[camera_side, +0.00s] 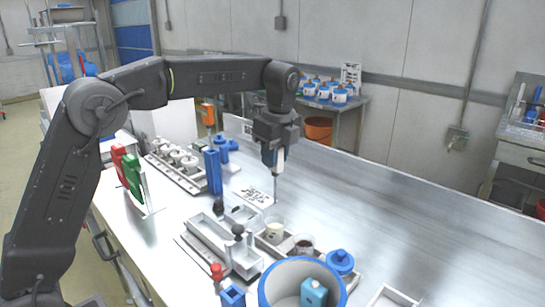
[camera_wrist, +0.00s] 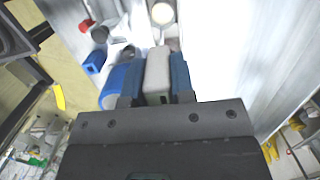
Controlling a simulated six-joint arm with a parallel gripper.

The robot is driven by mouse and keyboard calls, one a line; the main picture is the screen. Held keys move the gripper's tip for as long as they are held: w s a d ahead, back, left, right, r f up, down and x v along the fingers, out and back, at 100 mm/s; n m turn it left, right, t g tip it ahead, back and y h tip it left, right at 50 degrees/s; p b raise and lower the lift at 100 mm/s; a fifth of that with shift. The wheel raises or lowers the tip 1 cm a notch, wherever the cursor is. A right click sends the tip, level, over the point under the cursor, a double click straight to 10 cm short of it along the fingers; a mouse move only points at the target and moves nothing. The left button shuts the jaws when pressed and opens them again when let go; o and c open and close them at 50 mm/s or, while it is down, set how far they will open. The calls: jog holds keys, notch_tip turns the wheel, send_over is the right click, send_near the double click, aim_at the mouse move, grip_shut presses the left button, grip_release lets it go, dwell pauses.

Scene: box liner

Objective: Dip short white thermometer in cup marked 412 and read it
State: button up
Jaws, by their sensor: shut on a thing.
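My gripper (camera_side: 273,158) is shut on a white thermometer (camera_side: 279,160), held upright with its thin probe pointing down. In the wrist view the white thermometer body (camera_wrist: 157,72) sits between the blue finger pads of my gripper (camera_wrist: 155,85). The probe tip is above and slightly behind a clear cup with cream-coloured contents (camera_side: 275,231); they look apart. That cup also shows in the wrist view (camera_wrist: 162,13). A second cup with dark contents (camera_side: 304,245) stands beside it in the same tray (camera_side: 268,246). No number on either cup is readable. The thermometer's display is not readable.
A card with dark markings (camera_side: 256,197) lies behind the cups. A grey slotted tray (camera_side: 215,238) is to the left, a blue-lidded jar (camera_side: 341,262) and a blue-rimmed bucket (camera_side: 268,283) in front. A tall blue holder (camera_side: 213,172) stands left.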

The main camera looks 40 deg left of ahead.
aim_at(275, 193)
jog(key=shift+f, duration=5.15)
jog(key=shift+r, duration=0.15)
jog(key=shift+r, duration=4.15)
jog(key=s+d+r+n+g+h, duration=0.1)
jog(key=s+n, duration=0.6)
jog(key=n, duration=1.1)
jog(key=shift+d+r, duration=0.3)
jog(key=shift+d, duration=0.1)
